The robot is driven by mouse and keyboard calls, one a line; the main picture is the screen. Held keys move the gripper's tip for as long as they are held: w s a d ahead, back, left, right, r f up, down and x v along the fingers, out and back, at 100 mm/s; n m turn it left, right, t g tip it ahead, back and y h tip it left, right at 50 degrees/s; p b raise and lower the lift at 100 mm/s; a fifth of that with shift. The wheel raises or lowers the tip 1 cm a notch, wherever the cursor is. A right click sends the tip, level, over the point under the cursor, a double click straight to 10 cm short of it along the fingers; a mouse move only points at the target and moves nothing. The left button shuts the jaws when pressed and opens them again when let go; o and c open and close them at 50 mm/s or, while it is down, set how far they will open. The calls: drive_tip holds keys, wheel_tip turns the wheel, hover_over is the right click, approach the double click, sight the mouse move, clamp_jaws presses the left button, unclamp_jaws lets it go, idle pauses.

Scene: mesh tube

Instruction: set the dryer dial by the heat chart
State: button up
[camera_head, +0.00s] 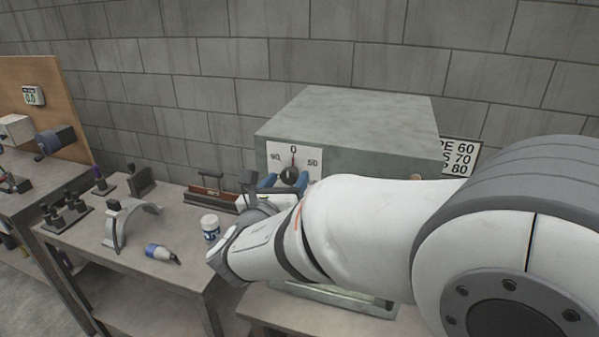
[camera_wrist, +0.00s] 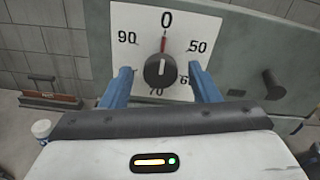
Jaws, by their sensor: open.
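The dryer (camera_head: 350,120) is a grey-green box against the wall. Its white dial plate (camera_head: 306,154) carries a black knob (camera_wrist: 160,70) with a red pointer at 0. In the wrist view the plate reads 0 at the top, 90 left, 50 right, 70 below and a partly hidden 6-something lower right. My gripper (camera_wrist: 159,84) is open, its blue fingers on either side of the knob with gaps visible; it also shows in the head view (camera_head: 284,181). The heat chart (camera_head: 459,156) hangs right of the dryer, partly hidden; its lines end "PE 60", "S 70", "P 80".
A dark handle (camera_wrist: 273,84) sticks out of the dryer front right of the dial. On the left bench stand a white jar (camera_head: 210,228), a grey arch-shaped part (camera_head: 122,222), a blue-grey tool (camera_head: 161,253) and a red-brown tray (camera_head: 212,195). A board with a small display (camera_head: 33,97) stands far left.

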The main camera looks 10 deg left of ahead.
drive_tip(key=shift+w, duration=0.2)
drive_tip(key=shift+c, duration=0.3)
drive_tip(key=c, duration=0.9)
drive_tip(key=shift+f, duration=0.1)
drive_tip(key=shift+f+b, duration=0.1)
drive_tip(key=shift+b, duration=0.55)
